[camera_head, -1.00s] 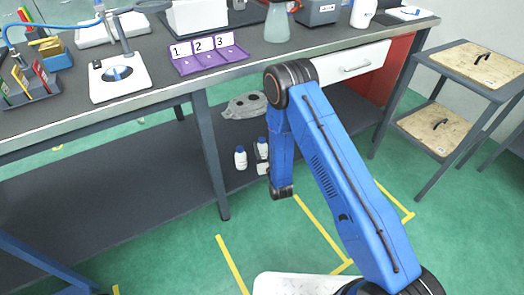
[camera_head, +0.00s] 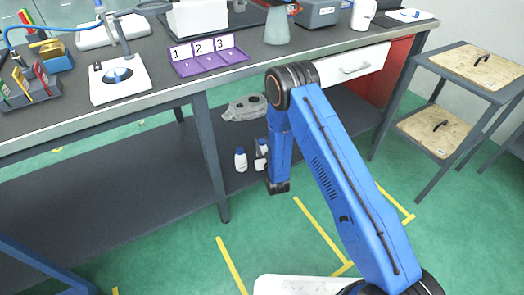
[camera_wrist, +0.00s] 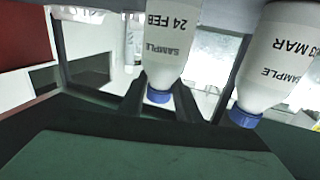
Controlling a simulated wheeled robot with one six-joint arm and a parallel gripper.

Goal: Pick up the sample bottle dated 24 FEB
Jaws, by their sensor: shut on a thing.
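The sample bottle dated 24 FEB (camera_wrist: 172,45) is white with a blue cap and shows upside down in the wrist view. My gripper (camera_wrist: 158,104) has its dark fingers on either side of this bottle near the cap and is shut on it. A second white bottle (camera_wrist: 278,62), marked SAMPLE and MAR, stands close on the right. In the head view, white bottles with blue caps (camera_head: 240,160) are on the lower shelf beside my blue forearm. My gripper is hidden there, and the dates cannot be read.
The lower shelf (camera_head: 120,185) is mostly clear on the left. A grey casting (camera_head: 243,108) lies behind the bottles. The bench leg (camera_head: 210,155) stands left of them, and the bench top is above. A purple numbered tray (camera_head: 208,62) sits on the bench.

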